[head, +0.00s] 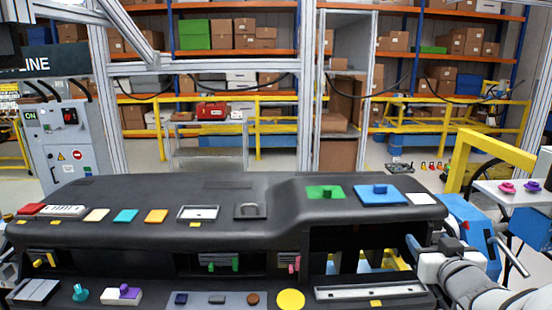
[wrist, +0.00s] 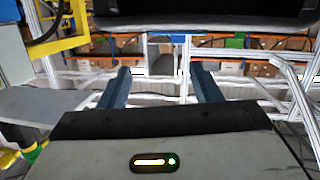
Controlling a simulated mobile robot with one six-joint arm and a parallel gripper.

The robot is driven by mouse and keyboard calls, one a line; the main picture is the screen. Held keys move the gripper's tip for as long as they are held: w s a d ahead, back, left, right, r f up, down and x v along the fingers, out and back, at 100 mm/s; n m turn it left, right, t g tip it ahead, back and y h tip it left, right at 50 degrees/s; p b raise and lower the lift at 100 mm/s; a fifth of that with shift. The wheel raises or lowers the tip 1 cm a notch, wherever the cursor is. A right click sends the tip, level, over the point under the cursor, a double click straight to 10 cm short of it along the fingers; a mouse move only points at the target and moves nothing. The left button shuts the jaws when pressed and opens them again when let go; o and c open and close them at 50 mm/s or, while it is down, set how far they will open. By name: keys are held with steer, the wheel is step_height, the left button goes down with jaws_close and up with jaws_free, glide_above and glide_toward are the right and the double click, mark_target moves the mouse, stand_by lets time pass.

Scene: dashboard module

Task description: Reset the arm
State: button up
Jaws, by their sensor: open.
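My gripper (wrist: 160,76) shows in the wrist view with its two dark blue-grey fingers spread wide apart. Nothing is between the fingers. In the head view my grey and white arm comes in at the lower right, beside the right end of the black dashboard module (head: 150,200). The fingers are hard to make out there. A large dark shape (wrist: 200,18) crosses the top of the wrist view, apart from the fingers; I cannot tell for sure what it is.
Coloured pieces lie on the dashboard, among them a green block (head: 325,192) and a blue block (head: 380,194). A blue box (head: 470,228) stands close by my arm at right. A small table (head: 512,195) holds pink and purple knobs. A grey control cabinet (head: 62,145) stands at left.

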steer(key=s+a+f+g+y, duration=0.1)
steer(key=s+a+f+g, duration=0.3)
steer(key=s+a+g, duration=0.2)
steer(key=s+a+f+g+y, duration=0.1)
steer(key=s+a+f+g, duration=0.3)
steer(key=s+a, duration=0.5)
steer(key=shift+a+f+n+g, duration=0.3)
steer(key=shift+a+g, duration=0.5)
steer(key=shift+g, duration=0.3)
steer(key=shift+s, duration=0.1)
